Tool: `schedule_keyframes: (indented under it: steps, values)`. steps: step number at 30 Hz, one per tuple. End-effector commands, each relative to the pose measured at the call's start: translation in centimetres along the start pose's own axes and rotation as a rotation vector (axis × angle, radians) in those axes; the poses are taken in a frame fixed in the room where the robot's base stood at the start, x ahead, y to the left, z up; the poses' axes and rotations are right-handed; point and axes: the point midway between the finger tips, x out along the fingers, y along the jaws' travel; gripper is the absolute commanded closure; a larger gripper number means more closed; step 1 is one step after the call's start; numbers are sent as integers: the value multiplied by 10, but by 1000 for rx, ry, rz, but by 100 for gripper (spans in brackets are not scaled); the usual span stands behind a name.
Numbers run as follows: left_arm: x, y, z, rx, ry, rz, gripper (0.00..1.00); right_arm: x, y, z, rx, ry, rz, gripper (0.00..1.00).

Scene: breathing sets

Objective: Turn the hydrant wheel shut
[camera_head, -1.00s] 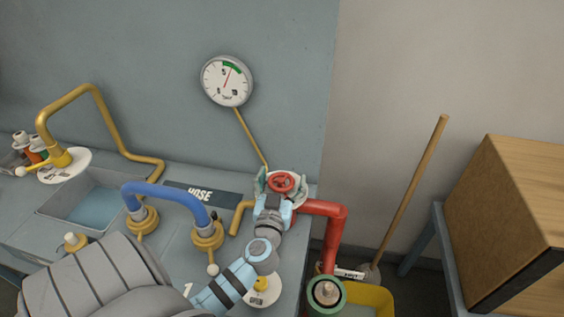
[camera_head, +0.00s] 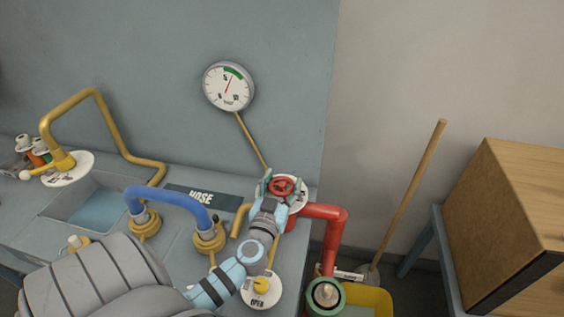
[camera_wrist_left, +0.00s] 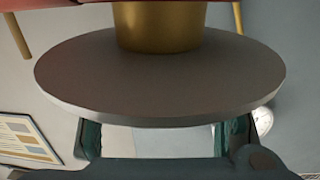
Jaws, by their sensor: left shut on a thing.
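The red hydrant wheel (camera_head: 281,186) sits at the right end of the bench in the head view, with a white marked plate (camera_head: 301,194) behind it. My left gripper (camera_head: 283,190) is at the wheel, with a teal finger on either side, shut on it. In the left wrist view, the gripper fingers (camera_wrist_left: 163,140) reach under a broad grey disc (camera_wrist_left: 150,85) with a brass stem (camera_wrist_left: 160,25) above it. The wheel's red rim is not clearly shown there. My right gripper is not in view.
A red pipe (camera_head: 334,235) runs down from the hydrant. A pressure gauge (camera_head: 228,86) hangs on the wall. A broom (camera_head: 408,197) leans at right.

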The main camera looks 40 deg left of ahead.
Motion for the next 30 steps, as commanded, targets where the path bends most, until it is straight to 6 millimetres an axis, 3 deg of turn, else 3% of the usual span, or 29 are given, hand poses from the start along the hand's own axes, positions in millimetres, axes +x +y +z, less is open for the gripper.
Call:
schedule_keyframes:
  steps: [3,8,21,30]
  values:
    - [-1,-1,-2,5,-7,76,70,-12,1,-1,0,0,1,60]
    - [-1,0,2,7,-5,202,70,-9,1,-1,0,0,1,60]
    - [-1,2,7,9,0,506,70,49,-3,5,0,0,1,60]
    - [-1,2,3,3,-3,583,70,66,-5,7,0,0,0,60]
